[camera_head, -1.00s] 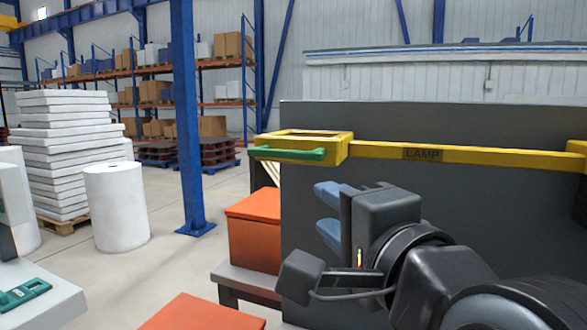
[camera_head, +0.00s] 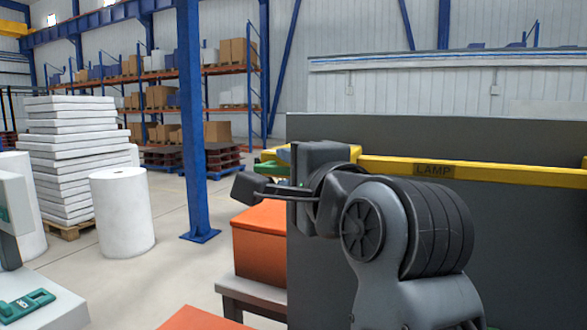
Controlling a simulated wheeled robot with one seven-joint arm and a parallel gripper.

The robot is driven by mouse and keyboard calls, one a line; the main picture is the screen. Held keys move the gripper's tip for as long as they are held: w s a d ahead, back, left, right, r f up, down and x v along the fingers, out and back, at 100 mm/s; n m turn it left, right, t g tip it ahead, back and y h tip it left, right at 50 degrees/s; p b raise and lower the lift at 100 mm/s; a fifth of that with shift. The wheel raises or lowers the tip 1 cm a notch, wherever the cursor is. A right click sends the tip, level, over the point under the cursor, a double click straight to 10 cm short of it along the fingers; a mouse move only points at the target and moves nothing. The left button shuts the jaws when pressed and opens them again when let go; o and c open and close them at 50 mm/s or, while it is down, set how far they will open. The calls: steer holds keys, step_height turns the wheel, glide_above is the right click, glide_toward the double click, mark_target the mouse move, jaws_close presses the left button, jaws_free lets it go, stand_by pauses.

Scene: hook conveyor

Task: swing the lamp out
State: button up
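The lamp is a yellow arm (camera_head: 480,171) marked LAMP, running level across the front of a dark grey panel. Its yellow head, left of the panel's edge, is mostly hidden behind my gripper. The green handle (camera_head: 268,172) shows only in part, just left of my gripper.
The dark grey panel (camera_head: 450,240) stands behind my arm. An orange box (camera_head: 258,242) sits on a grey bench below the lamp head. A blue post (camera_head: 190,120) and white roll (camera_head: 122,212) stand left. Open floor lies between them and the bench.

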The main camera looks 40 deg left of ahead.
steer(key=shift+c, duration=0.3)
jaws_close()
stand_by(0.4)
